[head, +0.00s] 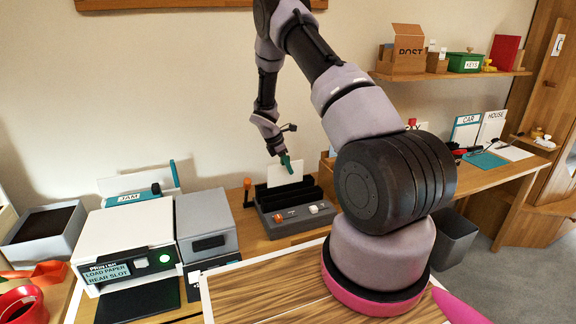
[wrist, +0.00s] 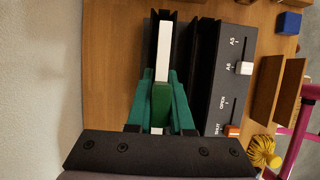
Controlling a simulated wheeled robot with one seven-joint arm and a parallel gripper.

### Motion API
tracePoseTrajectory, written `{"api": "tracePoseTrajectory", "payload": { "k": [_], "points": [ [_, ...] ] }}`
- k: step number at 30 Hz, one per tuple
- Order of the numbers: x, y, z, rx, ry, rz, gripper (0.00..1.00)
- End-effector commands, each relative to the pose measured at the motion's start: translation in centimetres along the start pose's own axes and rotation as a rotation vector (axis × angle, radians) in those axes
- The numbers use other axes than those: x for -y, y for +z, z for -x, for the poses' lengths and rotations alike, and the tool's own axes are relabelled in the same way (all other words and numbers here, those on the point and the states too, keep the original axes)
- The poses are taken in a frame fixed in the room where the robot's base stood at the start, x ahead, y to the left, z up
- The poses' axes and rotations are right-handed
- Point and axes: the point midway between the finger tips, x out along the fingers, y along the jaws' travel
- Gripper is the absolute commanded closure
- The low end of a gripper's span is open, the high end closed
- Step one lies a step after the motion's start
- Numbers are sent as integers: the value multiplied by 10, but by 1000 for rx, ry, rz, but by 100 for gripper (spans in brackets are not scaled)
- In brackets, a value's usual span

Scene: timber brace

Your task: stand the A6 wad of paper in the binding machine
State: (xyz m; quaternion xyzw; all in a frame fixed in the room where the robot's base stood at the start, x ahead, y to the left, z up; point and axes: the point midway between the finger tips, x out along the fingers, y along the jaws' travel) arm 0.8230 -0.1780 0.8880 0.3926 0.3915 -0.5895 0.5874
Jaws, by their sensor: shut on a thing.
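The white wad of paper (head: 284,175) stands upright over the dark binding machine (head: 297,222). My gripper (head: 287,162) is above the machine, shut on the top of the wad. In the wrist view the wad (wrist: 164,50) is a thin white edge lying in line with a black-walled slot of the machine (wrist: 229,80). My gripper's green fingers (wrist: 158,108) are on either side of a green part at the near end. Whether the wad's lower edge touches the slot floor is hidden. The machine's white slider (wrist: 244,68) is by the A6 mark, and an orange lever (wrist: 233,131) is by the lower scale.
A printer (head: 128,243) and a grey box-shaped machine (head: 207,228) stand to the left. An orange-topped handle (head: 247,185) rises at the machine's left. A blue block (wrist: 290,23) and a yellow object (wrist: 262,152) lie beyond the panel in the wrist view.

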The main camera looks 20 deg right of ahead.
Motion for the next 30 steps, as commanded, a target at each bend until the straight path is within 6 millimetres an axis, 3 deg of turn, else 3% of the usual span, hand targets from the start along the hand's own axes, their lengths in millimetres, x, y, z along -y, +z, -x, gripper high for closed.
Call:
{"api": "tracePoseTrajectory", "payload": {
  "k": [18,29,30],
  "points": [
    [0,-9,-23,0,-1,0,100],
    [0,-10,-25,0,0,0,100],
    [0,-10,-25,0,0,0,77]
  ]
}}
